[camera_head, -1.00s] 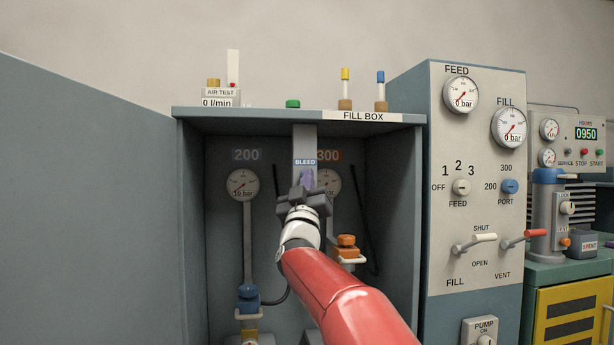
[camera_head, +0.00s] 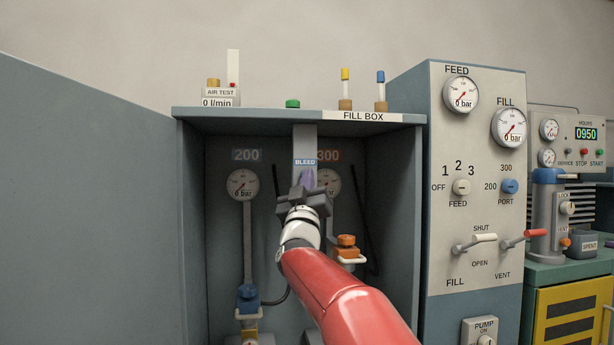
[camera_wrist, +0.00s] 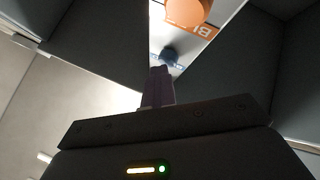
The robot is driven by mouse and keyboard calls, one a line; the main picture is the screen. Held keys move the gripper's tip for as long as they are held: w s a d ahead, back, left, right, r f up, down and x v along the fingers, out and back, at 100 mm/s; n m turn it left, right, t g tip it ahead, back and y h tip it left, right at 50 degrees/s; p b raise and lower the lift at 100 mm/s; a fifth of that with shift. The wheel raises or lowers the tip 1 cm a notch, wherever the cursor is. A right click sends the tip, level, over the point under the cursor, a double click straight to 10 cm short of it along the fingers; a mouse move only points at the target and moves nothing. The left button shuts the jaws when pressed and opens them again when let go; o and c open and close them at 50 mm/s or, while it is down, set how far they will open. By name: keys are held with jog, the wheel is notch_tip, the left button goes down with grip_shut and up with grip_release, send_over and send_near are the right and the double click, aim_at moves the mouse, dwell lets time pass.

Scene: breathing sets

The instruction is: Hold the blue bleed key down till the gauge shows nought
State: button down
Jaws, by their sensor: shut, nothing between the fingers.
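My gripper (camera_head: 308,178) is shut and empty, its purple fingers pointing into the fill box just under the BLEED label (camera_head: 305,162). In the wrist view the fingertips (camera_wrist: 160,72) are right at a dark blue round knob (camera_wrist: 170,53), apparently the bleed key; I cannot tell whether they touch or press it. In the head view the key is hidden by my gripper. The gauge under the 200 label (camera_head: 242,184) reads 0 bar. The gauge under the 300 label (camera_head: 331,180) is partly covered by my gripper, and its reading is not fully visible.
The fill box (camera_head: 400,200) has side walls close around my arm. A blue-topped connector (camera_head: 248,296) hangs at left and an orange-topped one (camera_head: 346,241) at right. The feed panel (camera_head: 440,270) stands to the right, with white (camera_head: 484,238) and red (camera_head: 533,233) levers sticking out.

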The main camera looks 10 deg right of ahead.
jog(key=shift+f, duration=0.1)
jog(key=shift+s+b, duration=0.85)
jog(key=shift+s, duration=0.05)
jog(key=s+b, duration=0.3)
jog(key=s, duration=0.2)
jog(key=shift+s, duration=0.1)
dwell(0.4)
